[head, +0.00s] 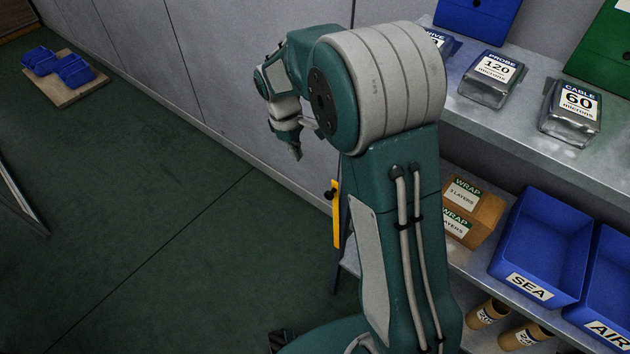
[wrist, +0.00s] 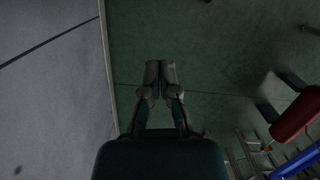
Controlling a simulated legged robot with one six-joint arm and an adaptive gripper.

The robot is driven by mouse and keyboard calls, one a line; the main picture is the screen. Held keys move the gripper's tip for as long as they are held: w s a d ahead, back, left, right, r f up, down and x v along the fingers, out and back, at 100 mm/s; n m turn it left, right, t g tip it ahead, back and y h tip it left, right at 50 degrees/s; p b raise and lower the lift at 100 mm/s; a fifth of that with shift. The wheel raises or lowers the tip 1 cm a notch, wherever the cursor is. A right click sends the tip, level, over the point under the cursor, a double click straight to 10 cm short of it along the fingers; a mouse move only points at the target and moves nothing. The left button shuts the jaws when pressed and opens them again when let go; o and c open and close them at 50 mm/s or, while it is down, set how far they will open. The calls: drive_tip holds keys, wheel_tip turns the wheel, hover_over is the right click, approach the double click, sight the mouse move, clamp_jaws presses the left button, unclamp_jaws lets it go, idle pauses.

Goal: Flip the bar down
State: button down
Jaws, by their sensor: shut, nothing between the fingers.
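A narrow yellow upright piece (head: 336,222) with a dark knob (head: 330,193) shows in the head view, just left of my arm and near the shelf end. It may be the bar, but I cannot tell for sure; my arm is close in front of its surroundings. My gripper (head: 296,152) is raised beside the grey wall, above and to the left of the yellow piece and apart from it. In the wrist view my gripper (wrist: 160,66) has its fingers together and empty, over the green floor.
A shelf at right holds a blue SEA bin (head: 543,245), cartons (head: 472,208) and labelled blocks (head: 492,78). Blue items (head: 58,66) lie on a board at far left. A red object (wrist: 297,117) shows in the wrist view. The green floor (head: 150,220) is mostly clear.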

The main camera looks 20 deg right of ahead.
drive_tip(key=s+d+f, duration=0.4)
drive_tip(key=f, duration=0.6)
drive_tip(key=shift+d, duration=0.15)
drive_tip(key=shift+s, duration=0.1)
